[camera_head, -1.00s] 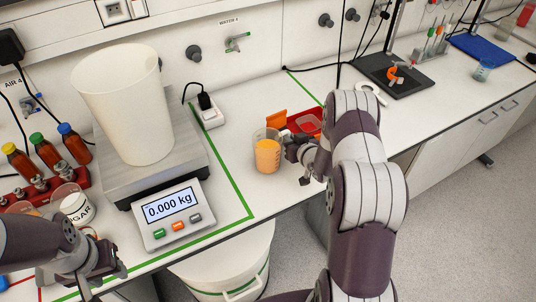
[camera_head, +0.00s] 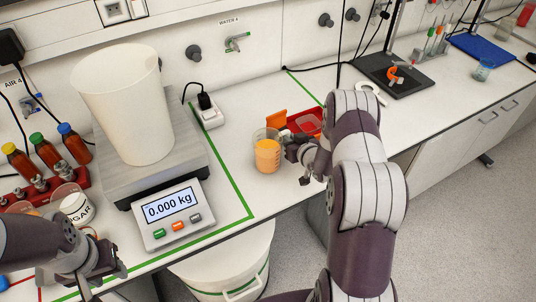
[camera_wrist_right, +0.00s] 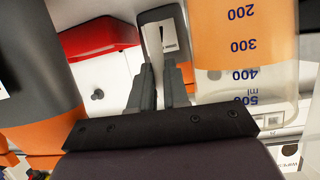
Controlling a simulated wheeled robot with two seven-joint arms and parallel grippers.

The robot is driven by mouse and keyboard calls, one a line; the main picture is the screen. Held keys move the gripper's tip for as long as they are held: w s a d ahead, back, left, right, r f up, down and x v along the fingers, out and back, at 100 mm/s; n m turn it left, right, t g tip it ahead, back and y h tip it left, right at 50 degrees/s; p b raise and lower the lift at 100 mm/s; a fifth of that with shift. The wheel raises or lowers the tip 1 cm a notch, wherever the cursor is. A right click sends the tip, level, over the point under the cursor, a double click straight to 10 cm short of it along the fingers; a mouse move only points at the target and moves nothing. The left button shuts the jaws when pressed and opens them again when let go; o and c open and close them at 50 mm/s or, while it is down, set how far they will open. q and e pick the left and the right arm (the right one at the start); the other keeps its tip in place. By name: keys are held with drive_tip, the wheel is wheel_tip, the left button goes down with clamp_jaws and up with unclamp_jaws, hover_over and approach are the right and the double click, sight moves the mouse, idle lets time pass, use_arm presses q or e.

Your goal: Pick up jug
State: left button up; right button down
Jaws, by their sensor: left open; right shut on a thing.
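The jug (camera_head: 267,155) is clear, with orange juice in it, and stands upright on the white bench right of the scale. In the right wrist view its wall with blue millilitre marks (camera_wrist_right: 235,45) fills the upper right, upside down. My right gripper (camera_head: 294,143) is at the jug's right side. In the wrist view its fingers (camera_wrist_right: 161,85) are shut on a pale strip, which looks like the jug's handle; the grip is partly hidden. Whether the jug is clear of the bench I cannot tell. My left gripper (camera_head: 112,273) is open and empty at the lower left.
A scale (camera_head: 172,207) reading 0.000 kg carries a large white container (camera_head: 125,105). A red tray (camera_head: 307,121) lies close behind the jug. Bottles (camera_head: 75,143) and a sugar tub (camera_head: 77,207) are at left. Bench beyond the tray is partly clear.

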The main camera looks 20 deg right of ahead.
drive_tip(key=shift+r, duration=0.1)
idle(0.4)
drive_tip(key=shift+w+r, duration=0.1)
drive_tip(key=shift+r, duration=0.45)
drive_tip(key=s+d+r+b, duration=0.2)
drive_tip(key=s+d+r, duration=0.1)
drive_tip(key=s+r, duration=0.6)
drive_tip(key=shift+d+b+v, duration=0.2)
drive_tip(key=shift+b+v, duration=0.2)
drive_tip(key=shift+v, duration=0.8)
drive_tip(key=c, duration=1.7)
unclamp_jaws()
clamp_jaws()
